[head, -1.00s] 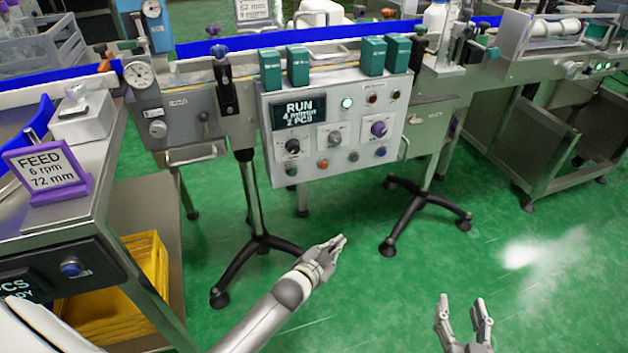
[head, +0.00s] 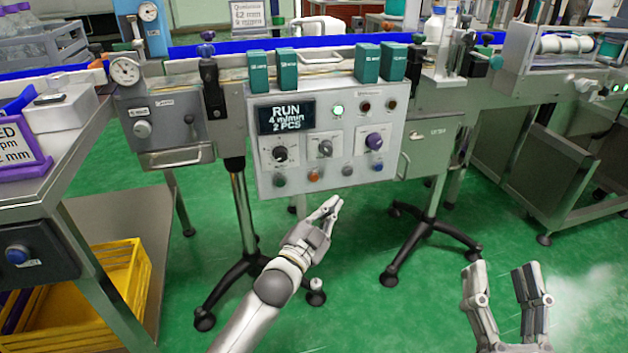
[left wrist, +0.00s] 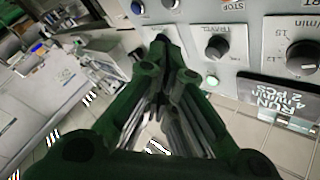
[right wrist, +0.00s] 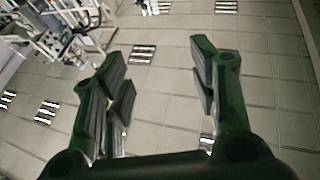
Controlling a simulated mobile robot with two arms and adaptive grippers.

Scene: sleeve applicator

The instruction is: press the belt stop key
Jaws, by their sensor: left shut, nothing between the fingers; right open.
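The control panel (head: 315,135) faces me at centre, its display reading RUN, with a lit green lamp (head: 338,110). Its bottom row holds small keys, one orange (head: 314,175). The label fits the orange key's place, but is unreadable in the head view. My left gripper (head: 331,206) is shut and empty, below the panel's lower edge in the head view. My right gripper (head: 505,268) is open and empty, low at right.
A bench with a yellow crate (head: 95,300) stands at left. The floor between the stands is open.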

